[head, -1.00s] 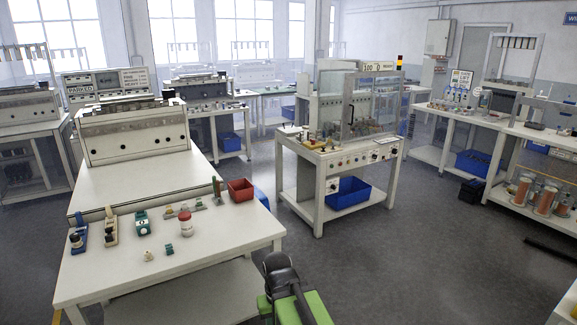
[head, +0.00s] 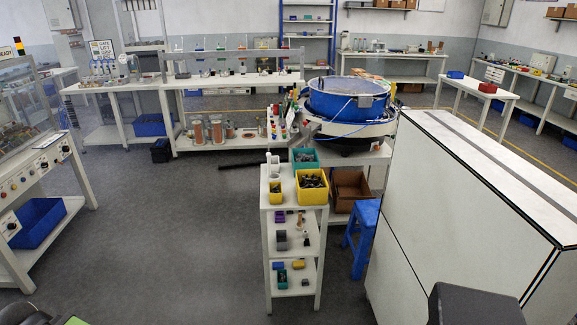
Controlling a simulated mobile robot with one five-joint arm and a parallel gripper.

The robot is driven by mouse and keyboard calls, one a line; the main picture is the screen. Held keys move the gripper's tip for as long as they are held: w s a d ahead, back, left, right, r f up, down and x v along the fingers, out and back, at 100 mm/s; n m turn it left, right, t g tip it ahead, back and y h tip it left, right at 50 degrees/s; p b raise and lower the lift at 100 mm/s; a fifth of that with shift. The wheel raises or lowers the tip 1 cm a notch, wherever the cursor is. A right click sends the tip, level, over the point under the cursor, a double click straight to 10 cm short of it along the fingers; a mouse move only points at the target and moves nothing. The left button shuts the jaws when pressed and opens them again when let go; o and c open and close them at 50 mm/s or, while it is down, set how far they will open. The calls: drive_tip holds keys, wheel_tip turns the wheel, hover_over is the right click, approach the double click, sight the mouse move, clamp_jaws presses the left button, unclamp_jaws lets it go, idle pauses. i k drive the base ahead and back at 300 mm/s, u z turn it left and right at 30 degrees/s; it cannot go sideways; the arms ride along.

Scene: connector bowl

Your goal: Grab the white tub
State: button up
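A small white, tub-like container (head: 275,170) stands at the back left of the top of a narrow white shelf unit (head: 293,212), near the middle of the head view. It is too small to tell for certain whether it is the white tub. A yellow bin stands close in front of it. A dark and green part of my arm shows at the bottom left edge. My gripper's fingers are not in view, and nothing held can be seen.
On the same shelf top are a yellow bin (head: 312,197) of dark parts and a teal bin (head: 305,165). A blue stool (head: 364,222) and a large white cabinet (head: 450,215) stand to the right. Open floor (head: 170,245) lies to the left.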

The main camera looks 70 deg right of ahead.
sight(275, 160)
drive_tip(key=u, duration=0.35)
drive_tip(key=k, duration=0.1)
drive_tip(key=z, duration=2.65)
drive_tip(key=k, duration=0.95)
drive_tip(key=u, duration=0.15)
drive_tip(key=i, duration=0.95)
drive_tip(key=u, duration=0.45)
drive_tip(key=i, duration=1.1)
drive_tip(key=u, duration=0.85)
drive_tip(key=i, duration=1.55)
drive_tip(key=z, duration=0.1)
